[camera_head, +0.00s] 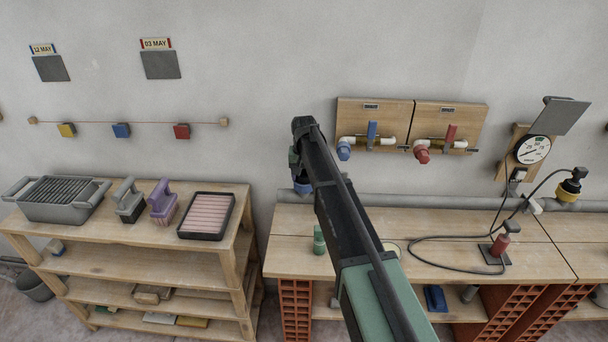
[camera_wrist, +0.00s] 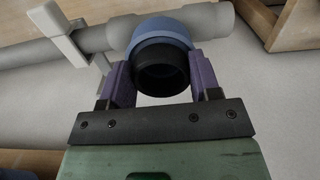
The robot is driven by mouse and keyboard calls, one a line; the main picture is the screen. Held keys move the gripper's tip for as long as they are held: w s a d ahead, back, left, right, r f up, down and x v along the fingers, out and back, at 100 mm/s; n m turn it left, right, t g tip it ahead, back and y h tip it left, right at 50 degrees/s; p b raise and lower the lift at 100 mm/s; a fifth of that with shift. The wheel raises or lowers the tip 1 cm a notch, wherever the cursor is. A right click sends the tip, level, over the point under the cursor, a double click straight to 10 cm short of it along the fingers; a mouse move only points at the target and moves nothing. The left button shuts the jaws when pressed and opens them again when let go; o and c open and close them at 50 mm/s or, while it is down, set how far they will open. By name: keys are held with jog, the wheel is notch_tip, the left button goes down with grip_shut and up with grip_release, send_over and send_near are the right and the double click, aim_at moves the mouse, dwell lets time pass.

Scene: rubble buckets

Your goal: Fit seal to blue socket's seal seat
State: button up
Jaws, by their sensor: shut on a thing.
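In the wrist view, my gripper (camera_wrist: 159,78) has its two purple fingers on either side of a black round seal (camera_wrist: 160,72) and is shut on it. The seal lies right in front of the open end of the blue socket (camera_wrist: 160,30), roughly in line with it. I cannot tell whether it touches the socket or sits partly inside. The socket is on a grey pipe (camera_wrist: 203,25). In the head view, a bit of the blue socket (camera_head: 302,187) shows beside my arm, which hides the seal and my fingers.
The pipe (camera_head: 440,201) runs along the wall above the workbench (camera_head: 345,259). A white bracket (camera_wrist: 66,38) holds it close to the left of the socket. A green bottle-like thing (camera_head: 319,240) stands on the bench left of my arm. Valve boards (camera_head: 390,110) hang above.

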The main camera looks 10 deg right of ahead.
jog(key=o, duration=1)
jog(key=shift+r, duration=0.1)
notch_tip(320, 180, up, 11)
jog(key=p, duration=1.1)
jog(key=shift+f, duration=0.2)
